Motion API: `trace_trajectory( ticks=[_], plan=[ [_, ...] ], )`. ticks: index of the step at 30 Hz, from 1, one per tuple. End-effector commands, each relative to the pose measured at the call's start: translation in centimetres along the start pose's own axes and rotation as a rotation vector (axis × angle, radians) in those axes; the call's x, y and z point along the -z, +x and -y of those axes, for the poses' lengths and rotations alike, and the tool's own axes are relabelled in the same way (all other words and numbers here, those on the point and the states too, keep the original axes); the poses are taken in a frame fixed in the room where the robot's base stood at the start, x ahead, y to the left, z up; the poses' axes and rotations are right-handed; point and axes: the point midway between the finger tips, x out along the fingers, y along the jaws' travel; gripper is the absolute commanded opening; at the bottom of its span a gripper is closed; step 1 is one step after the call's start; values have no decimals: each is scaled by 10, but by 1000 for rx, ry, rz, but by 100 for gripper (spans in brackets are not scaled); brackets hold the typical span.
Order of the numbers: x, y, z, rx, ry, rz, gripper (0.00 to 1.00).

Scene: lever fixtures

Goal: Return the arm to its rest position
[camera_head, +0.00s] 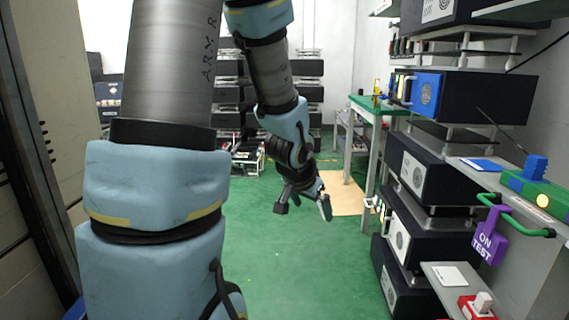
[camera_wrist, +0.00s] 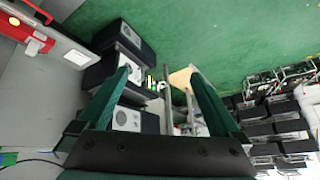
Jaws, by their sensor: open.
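My arm comes down from the top of the head view, with blue covers on its joints. My gripper (camera_head: 322,203) hangs past the forearm over the green floor, left of the racks. It touches nothing that I can see. In the wrist view its two green fingers (camera_wrist: 160,76) are spread apart with nothing between them. Part of the gripper is small and hard to make out in the head view.
At the right, a rack holds dark boxes (camera_head: 425,165), a green fixture (camera_head: 535,190) with a purple tag (camera_head: 489,238), and a red block with a white switch (camera_head: 478,306). A green-topped table (camera_head: 375,104) stands behind. Open green floor (camera_head: 300,280) lies below my gripper. A cabinet (camera_head: 50,100) stands left.

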Motion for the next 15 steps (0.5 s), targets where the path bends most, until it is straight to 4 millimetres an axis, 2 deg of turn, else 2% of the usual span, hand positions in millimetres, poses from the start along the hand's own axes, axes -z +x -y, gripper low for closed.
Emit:
trace_trajectory(
  ticks=[1,4,7,11,12,15],
  plan=[
    [-21,-11,20,43,-77,65,100],
    [-64,-31,42,94,-226,198,100],
    [-102,-53,51,112,-374,317,100],
    [-143,-82,46,92,-561,452,100],
    [-138,-95,45,87,-572,463,100],
    [-124,-112,47,87,-562,460,100]
  ],
)
